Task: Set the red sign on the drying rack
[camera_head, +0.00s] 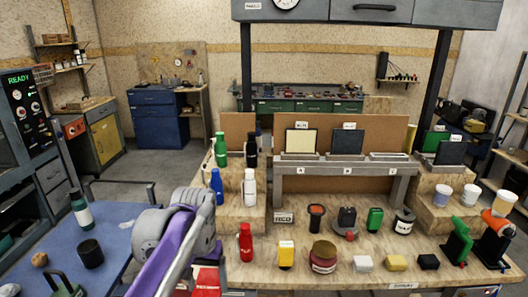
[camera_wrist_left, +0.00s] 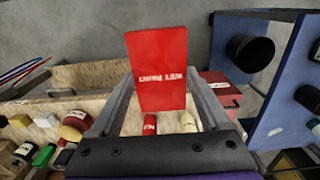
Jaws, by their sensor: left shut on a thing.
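The red sign (camera_wrist_left: 158,68), a flat rectangular plate with white lettering, shows in the left wrist view. My left gripper (camera_wrist_left: 160,92) is shut on it, with a grey finger along each side. My right gripper is not in view.
The wooden bench (camera_head: 330,248) carries a front row of small items, including a red bottle (camera_head: 245,242) and a brown-topped jar (camera_head: 323,257). Bottles stand left of the rack, cups (camera_head: 442,195) right of it. A blue table (camera_head: 115,222) lies at the left.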

